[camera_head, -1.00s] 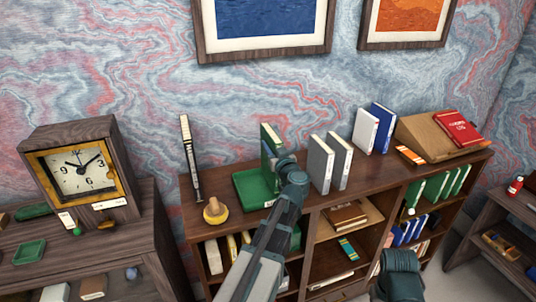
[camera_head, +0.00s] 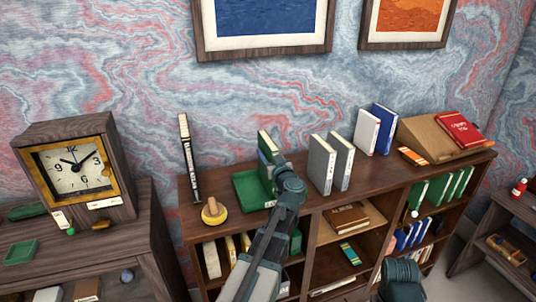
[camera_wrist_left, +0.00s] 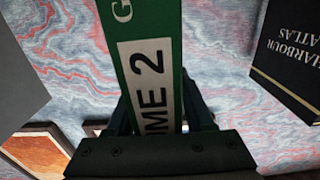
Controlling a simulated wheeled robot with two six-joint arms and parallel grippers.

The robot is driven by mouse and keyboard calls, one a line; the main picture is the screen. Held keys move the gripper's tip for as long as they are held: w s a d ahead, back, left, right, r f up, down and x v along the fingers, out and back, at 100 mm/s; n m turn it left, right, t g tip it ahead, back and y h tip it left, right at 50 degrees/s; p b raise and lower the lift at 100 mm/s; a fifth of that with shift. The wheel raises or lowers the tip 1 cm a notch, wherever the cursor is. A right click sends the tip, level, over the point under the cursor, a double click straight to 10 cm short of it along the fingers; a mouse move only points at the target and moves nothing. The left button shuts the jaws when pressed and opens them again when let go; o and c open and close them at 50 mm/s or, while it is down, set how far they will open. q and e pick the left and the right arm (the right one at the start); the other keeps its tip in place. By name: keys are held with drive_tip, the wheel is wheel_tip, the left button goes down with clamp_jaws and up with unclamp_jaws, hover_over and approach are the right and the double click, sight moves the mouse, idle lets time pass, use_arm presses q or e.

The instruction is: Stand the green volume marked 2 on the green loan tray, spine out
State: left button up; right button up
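The green volume marked 2 (camera_head: 267,143) is upright at the right part of the green loan tray (camera_head: 246,189). My left gripper (camera_head: 270,160) is around it from the front, with the wrist hiding its lower part. In the left wrist view the green spine (camera_wrist_left: 145,35) faces the camera, with a white label (camera_wrist_left: 148,85) reading "ME 2" between the fingers. The left gripper looks shut on the volume. I cannot tell whether its bottom touches the tray. My right gripper is not visible; part of my right arm shows at the lower edge.
On the bookcase top, a tall dark book (camera_head: 188,157) and a yellow round object (camera_head: 214,211) stand left of the tray. Grey books (camera_head: 321,164) stand to its right, then white and blue books (camera_head: 367,131) and a sloped stand (camera_head: 428,140) with a red book (camera_head: 459,132).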

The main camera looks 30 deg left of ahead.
use_arm(q)
drive_tip(key=shift+o, duration=0.6)
drive_tip(key=shift+r+p, duration=0.3)
drive_tip(key=v, duration=1.2)
drive_tip(key=shift+f, duration=0.15)
